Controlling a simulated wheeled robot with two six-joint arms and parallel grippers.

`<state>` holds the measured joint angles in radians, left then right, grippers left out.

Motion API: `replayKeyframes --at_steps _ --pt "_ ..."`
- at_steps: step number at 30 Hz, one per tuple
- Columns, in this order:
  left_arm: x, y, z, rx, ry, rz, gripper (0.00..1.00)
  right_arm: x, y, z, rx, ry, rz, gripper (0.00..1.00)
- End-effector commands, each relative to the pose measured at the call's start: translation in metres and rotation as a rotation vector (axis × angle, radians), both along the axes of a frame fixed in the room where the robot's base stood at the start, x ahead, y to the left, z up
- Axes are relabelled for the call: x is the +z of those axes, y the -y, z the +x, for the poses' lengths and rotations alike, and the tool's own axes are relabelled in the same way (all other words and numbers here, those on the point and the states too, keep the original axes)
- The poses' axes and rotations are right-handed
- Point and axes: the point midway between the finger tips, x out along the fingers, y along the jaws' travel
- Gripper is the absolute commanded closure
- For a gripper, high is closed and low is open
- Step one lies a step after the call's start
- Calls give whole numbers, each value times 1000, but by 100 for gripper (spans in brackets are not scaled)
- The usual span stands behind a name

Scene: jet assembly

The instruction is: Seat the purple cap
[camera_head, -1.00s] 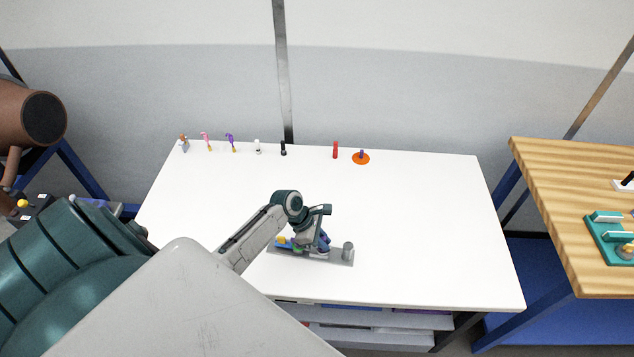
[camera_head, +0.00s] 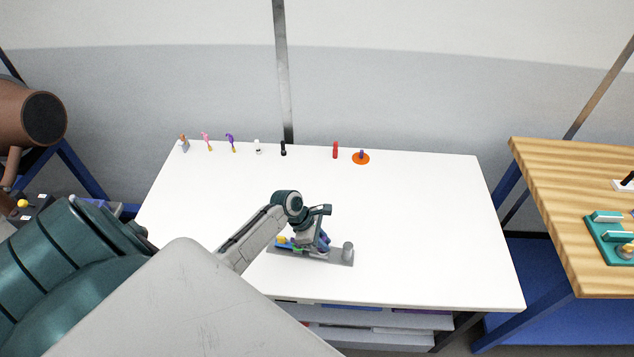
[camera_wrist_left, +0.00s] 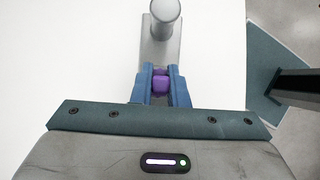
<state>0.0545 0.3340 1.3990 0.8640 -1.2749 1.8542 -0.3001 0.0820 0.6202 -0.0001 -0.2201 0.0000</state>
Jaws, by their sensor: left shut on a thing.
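The purple cap (camera_wrist_left: 161,86) is between the two blue fingers of my left gripper (camera_wrist_left: 159,82) in the left wrist view, with the jaws shut on it. In the head view my left gripper (camera_head: 322,240) points down over the grey assembly base (camera_head: 338,257), and the cap is mostly hidden there. The base runs ahead of the fingers in the left wrist view and carries a grey round post (camera_wrist_left: 165,12) at its far end. Yellow, blue and green parts (camera_head: 284,241) sit at the base's left end. Whether the cap touches what lies under it is hidden.
Several small items stand along the table's back edge, including a red cylinder (camera_head: 335,150) and an orange disc (camera_head: 361,159). The white table (camera_head: 430,220) is clear right of the base. A wooden table (camera_head: 570,200) with a teal tray (camera_head: 606,238) stands at the right.

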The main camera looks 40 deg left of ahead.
Motion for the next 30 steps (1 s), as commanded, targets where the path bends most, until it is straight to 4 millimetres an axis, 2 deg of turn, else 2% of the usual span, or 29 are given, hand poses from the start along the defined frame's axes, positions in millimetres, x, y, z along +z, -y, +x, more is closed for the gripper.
replayKeyframes --at_steps 1,2,5,17,30 --pt "-2 0 -2 0 -5 0 100 0 0 0 0 0 0 50" --pt "-2 0 -2 0 -5 0 81 0 0 0 0 0 0 50" --pt "-2 0 -2 0 -4 0 61 0 0 0 0 0 0 50" --pt "5 -5 -2 0 -1 3 61 -3 -1 0 -1 0 1 50" --pt "72 -43 -21 -1 -2 4 61 -23 -4 0 -2 0 4 50"
